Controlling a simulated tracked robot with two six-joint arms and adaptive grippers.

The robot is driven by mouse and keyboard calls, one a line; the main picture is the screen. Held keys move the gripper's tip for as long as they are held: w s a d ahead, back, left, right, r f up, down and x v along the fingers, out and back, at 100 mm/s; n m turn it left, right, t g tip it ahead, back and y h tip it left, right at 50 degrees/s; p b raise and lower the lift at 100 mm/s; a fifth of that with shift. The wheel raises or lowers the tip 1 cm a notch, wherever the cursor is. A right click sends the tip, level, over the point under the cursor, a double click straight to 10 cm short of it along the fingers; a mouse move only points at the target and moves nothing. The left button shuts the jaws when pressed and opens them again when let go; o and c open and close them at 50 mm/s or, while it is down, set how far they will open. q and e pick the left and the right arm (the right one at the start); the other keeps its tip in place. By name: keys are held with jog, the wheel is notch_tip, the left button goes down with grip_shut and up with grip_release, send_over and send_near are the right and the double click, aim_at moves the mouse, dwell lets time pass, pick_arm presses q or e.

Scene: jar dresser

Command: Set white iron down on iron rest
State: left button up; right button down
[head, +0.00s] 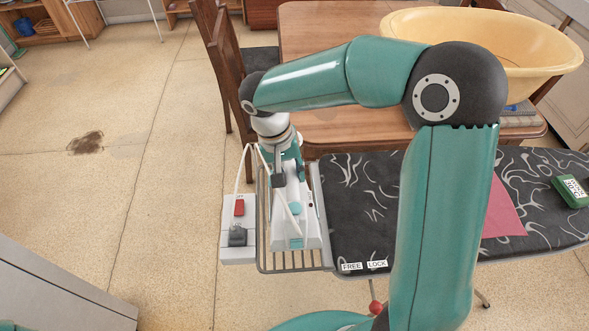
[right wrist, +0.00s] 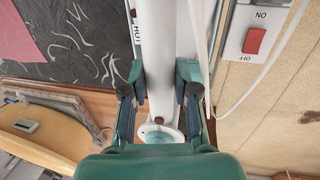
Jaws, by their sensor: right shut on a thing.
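The white iron (head: 308,228) is at the left end of the ironing board, over the wire iron rest (head: 290,269). Whether its sole touches the rest's bars I cannot tell. My right gripper (head: 284,172) is at the iron's handle, partly hidden by my own wrist. In the right wrist view my right gripper (right wrist: 160,98) has its fingers on both sides of the white handle (right wrist: 159,50) and is shut on it. My left gripper is not in view.
A socket box with a red switch (head: 239,208) sits left of the rest, with a white cord rising from it. The dark patterned ironing board (head: 355,225) extends right, with a pink cloth (head: 505,215) and green box (head: 571,191). A table (head: 310,45) stands behind.

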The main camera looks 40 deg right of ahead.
jog(key=shift+w+a+b+x, duration=0.2)
jog(key=shift+b+x, duration=0.6)
jog(key=shift+x, duration=0.4)
jog(key=shift+w+a+b+x, duration=0.1)
jog(key=shift+a+b+x, duration=0.1)
jog(key=shift+b+x, duration=0.8)
jog(key=shift+f, duration=0.8)
jog(key=c, duration=0.8)
grip_release()
jog(key=shift+s+f, duration=0.1)
jog(key=shift+f, duration=0.05)
